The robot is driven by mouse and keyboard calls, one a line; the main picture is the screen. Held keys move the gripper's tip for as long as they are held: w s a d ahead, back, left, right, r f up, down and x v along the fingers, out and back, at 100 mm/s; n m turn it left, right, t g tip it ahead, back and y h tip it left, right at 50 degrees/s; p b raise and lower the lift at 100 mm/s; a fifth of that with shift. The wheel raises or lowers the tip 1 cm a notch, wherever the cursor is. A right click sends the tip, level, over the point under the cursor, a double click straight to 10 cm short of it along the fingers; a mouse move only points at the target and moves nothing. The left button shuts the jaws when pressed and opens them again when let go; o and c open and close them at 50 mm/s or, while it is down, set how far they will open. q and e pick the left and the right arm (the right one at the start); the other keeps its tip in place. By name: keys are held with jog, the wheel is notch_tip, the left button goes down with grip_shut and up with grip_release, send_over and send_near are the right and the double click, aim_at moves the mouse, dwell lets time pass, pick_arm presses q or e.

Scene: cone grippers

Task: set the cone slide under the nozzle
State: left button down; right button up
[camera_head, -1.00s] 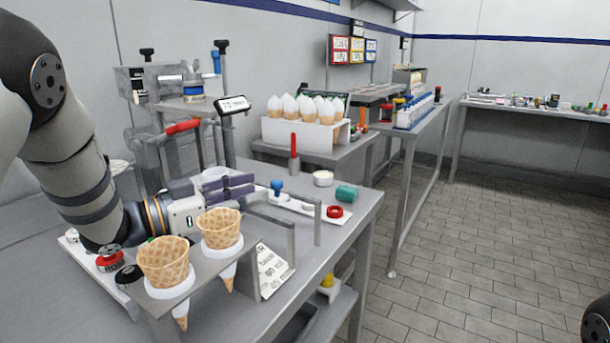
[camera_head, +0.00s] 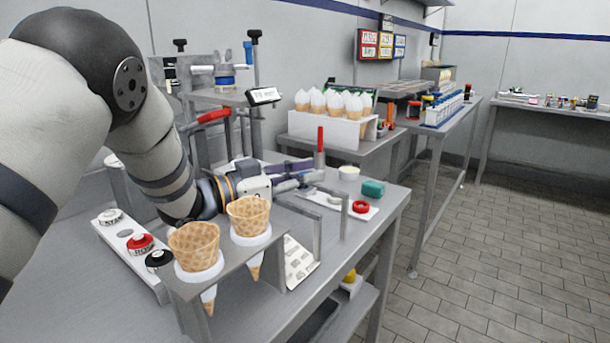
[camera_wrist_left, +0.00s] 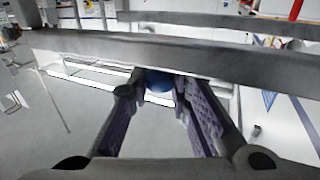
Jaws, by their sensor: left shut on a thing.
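My left gripper (camera_head: 300,180) reaches over the near table, behind the two waffle cones. In the left wrist view my left gripper (camera_wrist_left: 162,88) has its purple pads shut on a blue knob (camera_wrist_left: 159,81). The knob appears to belong to the white slide plate (camera_head: 340,208) on the table, which the fingers partly cover. The nozzle cannot be clearly made out on the grey machine (camera_head: 205,85) at the back left. My right gripper is not in view.
Two waffle cones (camera_head: 194,246) (camera_head: 249,216) stand in a raised grey holder in front of my left gripper. A grey bar (camera_wrist_left: 180,48) crosses the left wrist view just beyond the fingers.

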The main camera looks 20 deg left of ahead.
pick_arm(q)
jog(key=shift+w+a, duration=0.25)
jog(key=shift+a, duration=0.4)
jog(key=shift+w+a, duration=0.2)
jog(key=shift+a, duration=0.4)
jog(key=shift+w+a, duration=0.25)
jog(key=shift+a, duration=0.4)
jog(key=c, duration=1.5)
grip_release()
jog(key=shift+a, duration=0.15)
jog(key=v, duration=1.2)
